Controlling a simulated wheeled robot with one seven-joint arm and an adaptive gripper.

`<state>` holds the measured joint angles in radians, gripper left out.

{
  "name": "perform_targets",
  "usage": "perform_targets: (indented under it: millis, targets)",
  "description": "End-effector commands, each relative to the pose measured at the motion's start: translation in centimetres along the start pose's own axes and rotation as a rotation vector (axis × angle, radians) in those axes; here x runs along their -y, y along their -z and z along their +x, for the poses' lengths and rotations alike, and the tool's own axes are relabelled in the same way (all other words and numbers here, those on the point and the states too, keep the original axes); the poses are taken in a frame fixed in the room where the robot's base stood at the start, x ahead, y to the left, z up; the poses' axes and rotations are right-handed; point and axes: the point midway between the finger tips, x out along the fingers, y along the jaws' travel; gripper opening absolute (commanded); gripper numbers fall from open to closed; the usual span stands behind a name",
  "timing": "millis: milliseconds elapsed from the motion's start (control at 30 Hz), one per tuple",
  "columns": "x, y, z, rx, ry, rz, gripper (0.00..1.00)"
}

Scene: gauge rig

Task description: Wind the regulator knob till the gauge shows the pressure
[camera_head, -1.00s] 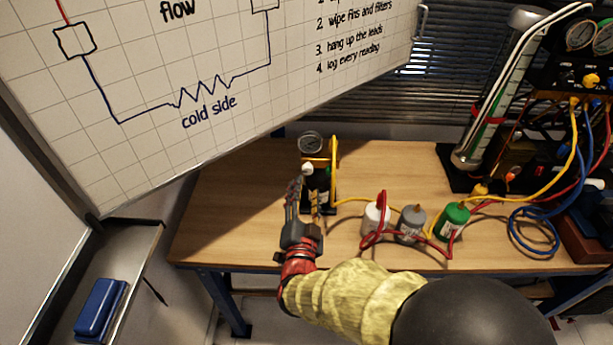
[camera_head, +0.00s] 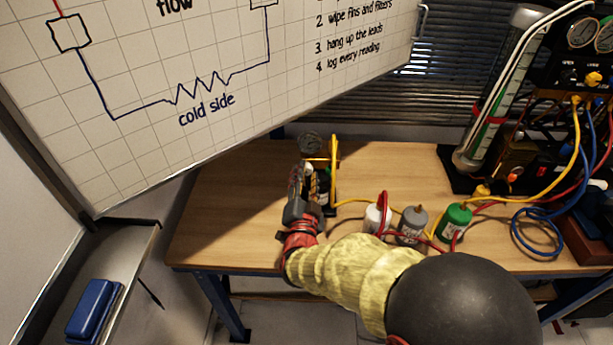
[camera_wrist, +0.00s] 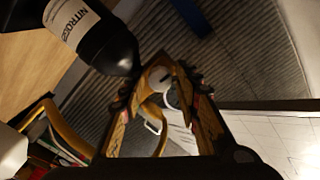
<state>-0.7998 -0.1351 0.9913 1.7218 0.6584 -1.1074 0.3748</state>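The gauge (camera_head: 311,144) has a round dial and stands at the back of the workbench beside a yellow upright frame (camera_head: 334,165). I cannot read its needle. A dark bottle (camera_head: 323,185) stands below it; a dark bottle labelled NITRO… (camera_wrist: 88,30) fills the upper left of the wrist view. My gripper (camera_head: 305,177) reaches up to the regulator from the front, its fingers upright in front of it. In the wrist view my gripper (camera_wrist: 160,92) has its fingers apart, with a pale rounded part (camera_wrist: 157,76), perhaps the knob, between the tips. Contact is unclear.
White (camera_head: 373,218), grey (camera_head: 411,225) and green (camera_head: 454,222) bottles stand right of my gripper, with red and yellow hoses around them. A whiteboard (camera_head: 150,80) hangs close on the left. A manifold rig (camera_head: 540,140) stands at right. The bench's left part is bare.

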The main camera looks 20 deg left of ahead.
Motion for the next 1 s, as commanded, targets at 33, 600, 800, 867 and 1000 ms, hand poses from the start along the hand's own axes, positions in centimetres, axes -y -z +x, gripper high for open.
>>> perform_targets:
  millis: [33, 600, 800, 867, 1000]
  targets:
    - [-0.01, 0.0, -0.01, 0.0, 0.0, 0.0, 0.28]
    - [-0.03, -0.01, -0.02, 0.0, 0.0, -0.001, 0.0]
    - [-0.04, -0.03, -0.01, 0.0, 0.0, -0.036, 0.0]
    - [-0.02, 0.0, -0.01, 0.0, 0.0, -0.036, 0.0]
    - [-0.02, 0.0, -0.01, 0.0, 0.0, -0.035, 0.26]
